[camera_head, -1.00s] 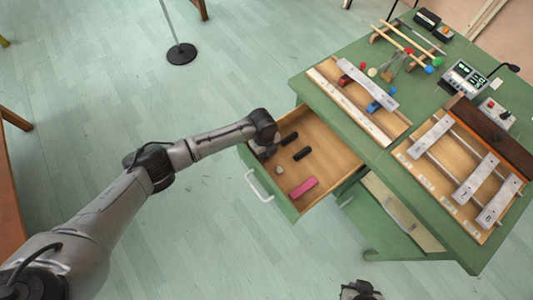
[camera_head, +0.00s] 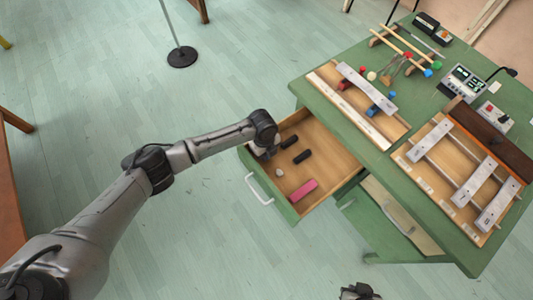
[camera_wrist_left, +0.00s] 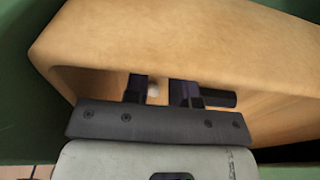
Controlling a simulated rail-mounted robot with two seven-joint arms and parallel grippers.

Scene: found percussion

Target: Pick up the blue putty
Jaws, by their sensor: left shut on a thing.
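My left gripper (camera_head: 264,153) is low inside the open drawer, near its left corner. In the left wrist view the two dark fingers (camera_wrist_left: 160,92) point into the drawer, with a small gap between them. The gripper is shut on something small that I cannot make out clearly. No blue putty shows plainly in the drawer; the wrist and fingers hide that corner. A pale lump (camera_head: 279,172) lies beside the gripper, and a pale spot shows between the fingers. My right gripper (camera_head: 358,291) is partly in view at the bottom edge; its jaws are unclear.
The drawer (camera_head: 335,172) also holds two black rolls (camera_head: 302,156) and a pink block (camera_head: 303,191). A dark roll (camera_wrist_left: 220,97) shows right of the fingers. The green table (camera_head: 385,165) carries metal bars, mallets, blue and red blocks and electronics.

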